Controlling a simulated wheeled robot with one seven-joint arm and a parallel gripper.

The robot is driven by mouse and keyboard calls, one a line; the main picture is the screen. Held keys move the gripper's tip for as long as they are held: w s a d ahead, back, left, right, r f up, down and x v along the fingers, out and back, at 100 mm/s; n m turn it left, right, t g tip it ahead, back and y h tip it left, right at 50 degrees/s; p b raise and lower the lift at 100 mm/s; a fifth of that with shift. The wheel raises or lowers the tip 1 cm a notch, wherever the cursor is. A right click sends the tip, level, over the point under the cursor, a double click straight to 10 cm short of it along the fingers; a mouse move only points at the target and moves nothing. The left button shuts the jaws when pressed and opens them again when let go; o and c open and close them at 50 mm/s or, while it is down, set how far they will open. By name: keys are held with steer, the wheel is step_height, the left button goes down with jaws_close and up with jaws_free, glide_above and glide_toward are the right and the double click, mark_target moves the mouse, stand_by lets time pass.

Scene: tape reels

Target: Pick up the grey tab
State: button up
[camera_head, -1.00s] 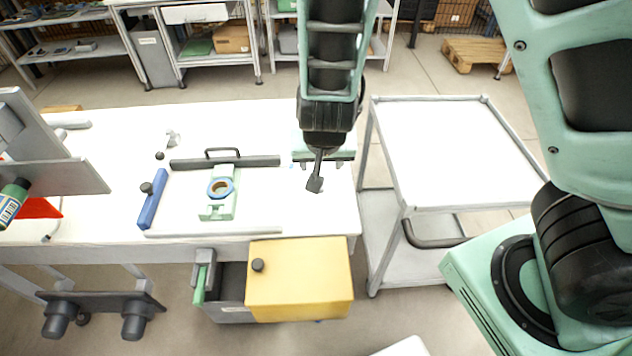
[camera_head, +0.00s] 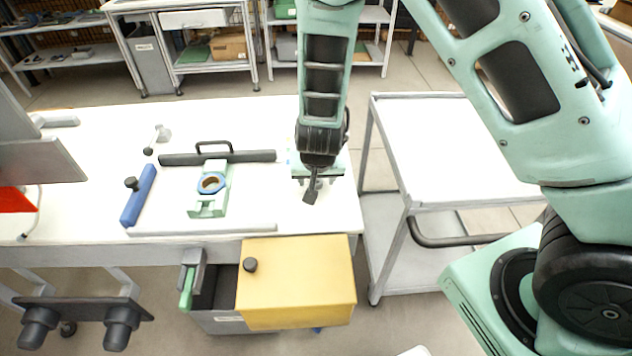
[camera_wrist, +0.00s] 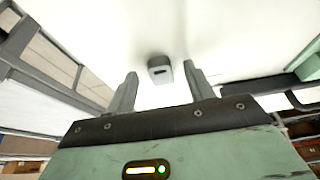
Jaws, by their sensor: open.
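The grey tab (camera_wrist: 159,62) shows in the wrist view as a small block with a dark slot in its near face, on the white table top. My gripper (camera_wrist: 160,72) is open, with one finger to the left of the tab and one to the right. Gaps show on both sides, so the fingers do not appear to touch it. In the head view my gripper (camera_head: 318,183) is low over the right end of the table. The wrist and a dark part in front of it largely hide the tab there.
On the white table (camera_head: 250,125), left of my gripper, are a mint fixture with a blue ring (camera_head: 211,183), a dark handled bar (camera_head: 235,157) and a blue bar (camera_head: 138,197). A yellow-topped drawer (camera_head: 300,285) juts out below. A white-topped cart (camera_head: 455,140) stands right.

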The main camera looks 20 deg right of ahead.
steer(key=shift+w+f, duration=0.15)
steer(key=shift+f, duration=0.2)
steer(key=c, duration=1)
steer(key=shift+r, duration=0.15)
steer(key=shift+c, duration=0.2)
